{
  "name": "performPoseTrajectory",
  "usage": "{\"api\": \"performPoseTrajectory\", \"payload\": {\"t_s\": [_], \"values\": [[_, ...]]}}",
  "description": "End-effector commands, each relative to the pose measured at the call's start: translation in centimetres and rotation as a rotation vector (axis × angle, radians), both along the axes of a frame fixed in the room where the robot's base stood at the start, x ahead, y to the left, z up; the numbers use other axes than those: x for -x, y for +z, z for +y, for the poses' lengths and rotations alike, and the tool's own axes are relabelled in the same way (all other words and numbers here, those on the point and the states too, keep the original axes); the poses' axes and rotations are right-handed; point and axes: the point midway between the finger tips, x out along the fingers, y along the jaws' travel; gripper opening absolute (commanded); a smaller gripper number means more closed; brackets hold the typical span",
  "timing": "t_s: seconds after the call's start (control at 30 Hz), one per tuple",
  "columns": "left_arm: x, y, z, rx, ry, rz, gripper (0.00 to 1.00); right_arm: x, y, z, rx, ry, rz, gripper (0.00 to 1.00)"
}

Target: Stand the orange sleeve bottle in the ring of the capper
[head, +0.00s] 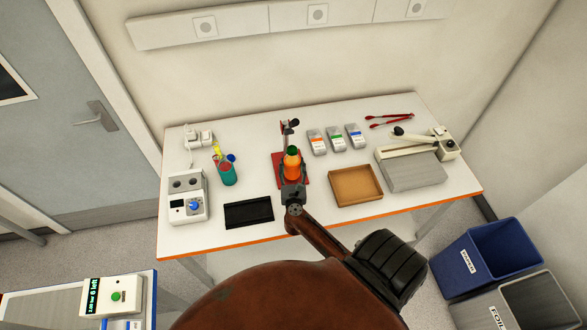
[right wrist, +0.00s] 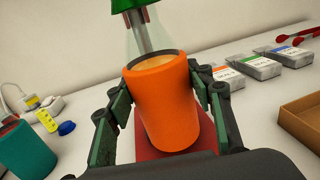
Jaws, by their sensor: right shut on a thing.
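The orange sleeve bottle (head: 291,164) has a green top and a clear tapering neck. My right gripper (head: 292,187) is shut on it, with one finger on each side of the orange sleeve (right wrist: 168,105) in the right wrist view. The bottle looks roughly upright there. The capper has a red base (head: 278,158) with an upright post and a dark lever (head: 291,125) behind the bottle. The red base (right wrist: 206,134) also shows below and behind the sleeve. The ring is hidden, so I cannot tell whether the bottle's foot is inside it. My left gripper is not in view.
A black tray (head: 248,213) lies front left, a brown tray (head: 335,203) to the right. Grey packs (head: 336,139), red tongs (head: 388,122) and a sealer (head: 414,174) lie further right.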

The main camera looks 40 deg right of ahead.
Motion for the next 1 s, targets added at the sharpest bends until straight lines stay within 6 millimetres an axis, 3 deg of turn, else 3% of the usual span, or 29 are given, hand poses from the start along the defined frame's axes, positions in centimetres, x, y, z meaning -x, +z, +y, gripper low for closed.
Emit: {"api": "performPoseTrajectory", "payload": {"t_s": [0.73, 0.87, 1.0], "values": [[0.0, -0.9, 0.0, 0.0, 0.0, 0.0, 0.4, -4.2, 0.2, -2.6, 0.003, 0.0, -0.003, 0.15], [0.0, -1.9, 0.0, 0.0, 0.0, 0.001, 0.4, -4.1, -1.1, -2.4, 0.001, 0.0, -0.002, 0.15], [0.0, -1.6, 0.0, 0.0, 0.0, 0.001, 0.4, -4.1, -0.8, -2.5, 0.0, -0.001, -0.003, 0.15]]}}
